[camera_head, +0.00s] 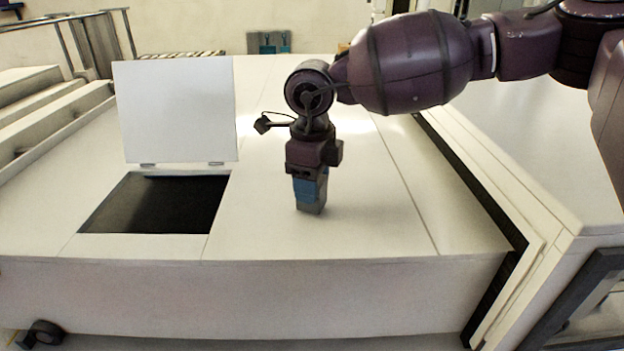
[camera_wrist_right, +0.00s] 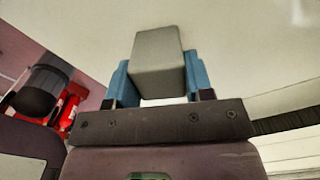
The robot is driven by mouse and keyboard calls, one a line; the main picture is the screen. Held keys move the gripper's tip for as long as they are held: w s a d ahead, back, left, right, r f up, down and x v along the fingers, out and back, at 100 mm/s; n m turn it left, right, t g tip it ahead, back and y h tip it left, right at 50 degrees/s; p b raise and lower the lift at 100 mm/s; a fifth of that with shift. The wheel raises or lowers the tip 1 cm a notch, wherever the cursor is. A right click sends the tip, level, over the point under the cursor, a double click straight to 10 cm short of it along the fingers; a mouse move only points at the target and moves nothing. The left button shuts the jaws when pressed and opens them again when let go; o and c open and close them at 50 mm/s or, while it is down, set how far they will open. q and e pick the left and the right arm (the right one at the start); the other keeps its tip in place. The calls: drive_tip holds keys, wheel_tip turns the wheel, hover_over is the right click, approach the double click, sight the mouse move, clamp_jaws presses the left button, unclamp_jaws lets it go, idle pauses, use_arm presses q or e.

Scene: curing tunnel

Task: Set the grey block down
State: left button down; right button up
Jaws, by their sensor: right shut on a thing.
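The grey block (camera_head: 310,209) is between the blue fingers of my right gripper (camera_head: 310,190) in the head view. The gripper points down over the white top surface (camera_head: 345,230), right of the open hatch. The block's lower end is at or just above that surface; I cannot tell whether it touches. In the right wrist view the grey block (camera_wrist_right: 159,62) is held between the two blue fingers of the right gripper (camera_wrist_right: 160,80), which are shut on it. The fingers hide parts of the block's sides. My left gripper is not in view.
A square opening (camera_head: 155,205) with a dark inside lies to the left, its white lid (camera_head: 177,110) standing upright behind it. The white top around the block is clear. A dark gap (camera_head: 480,205) runs along the right side.

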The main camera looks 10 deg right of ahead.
drive_tip(key=shift+f, duration=0.15)
drive_tip(key=o, duration=0.9)
drive_tip(key=shift+o, duration=0.2)
wheel_tip(320, 180, up, 12)
drive_tip(key=b, duration=0.1)
drive_tip(key=shift+s, duration=0.1)
